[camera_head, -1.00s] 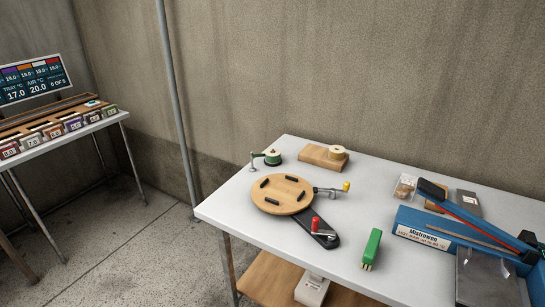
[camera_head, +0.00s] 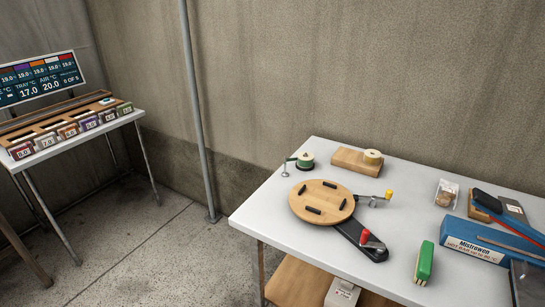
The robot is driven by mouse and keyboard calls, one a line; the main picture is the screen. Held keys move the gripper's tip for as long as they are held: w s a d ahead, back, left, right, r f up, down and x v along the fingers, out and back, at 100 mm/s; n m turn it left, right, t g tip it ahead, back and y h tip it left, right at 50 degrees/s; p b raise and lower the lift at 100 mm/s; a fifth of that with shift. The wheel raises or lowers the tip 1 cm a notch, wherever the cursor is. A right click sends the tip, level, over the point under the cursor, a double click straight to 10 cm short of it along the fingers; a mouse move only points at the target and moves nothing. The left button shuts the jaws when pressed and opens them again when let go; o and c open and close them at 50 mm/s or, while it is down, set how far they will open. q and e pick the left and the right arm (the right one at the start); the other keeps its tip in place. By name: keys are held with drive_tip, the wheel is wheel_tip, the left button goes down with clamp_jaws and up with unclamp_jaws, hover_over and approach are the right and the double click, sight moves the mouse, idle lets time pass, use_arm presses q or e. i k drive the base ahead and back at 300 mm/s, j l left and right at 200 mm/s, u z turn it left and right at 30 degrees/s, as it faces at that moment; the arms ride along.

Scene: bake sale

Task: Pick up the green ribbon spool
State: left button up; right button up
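The green ribbon spool (camera_head: 306,160) sits at the far left of the white table (camera_head: 270,222), beside a small metal stand (camera_head: 286,170). Neither of my grippers shows in the head view.
A wooden block with a cream roll (camera_head: 372,157) lies right of the spool. A green-handled brush (camera_head: 425,262), a bagged item (camera_head: 446,194) and a blue Mistrowen sealer (camera_head: 475,245) lie to the right. A grey pole (camera_head: 196,110) stands behind the floor gap, near a side table (camera_head: 78,147).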

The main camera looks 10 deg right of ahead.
sight(303, 162)
drive_tip(key=i+j+u, duration=0.2)
drive_tip(key=u, duration=0.2)
drive_tip(key=i+j+u, duration=0.55)
drive_tip(key=i, duration=0.2)
drive_tip(key=i+j+u, duration=0.2)
drive_tip(key=i, duration=0.2)
drive_tip(key=i+z, duration=0.2)
drive_tip(key=z, duration=0.15)
drive_tip(key=i+z, duration=0.2)
drive_tip(key=z, duration=0.15)
drive_tip(key=i+z, duration=0.15)
drive_tip(key=z, duration=0.25)
drive_tip(key=i+z, duration=0.15)
drive_tip(key=z, duration=0.3)
drive_tip(key=i+z, duration=0.1)
drive_tip(key=z, duration=0.35)
drive_tip(key=i+j+z, duration=0.1)
drive_tip(key=z, duration=0.35)
drive_tip(key=i+j+z, duration=0.15)
drive_tip(key=z, duration=0.35)
drive_tip(key=j+z, duration=0.15)
drive_tip(key=z, duration=0.3)
drive_tip(key=i+j, duration=0.05)
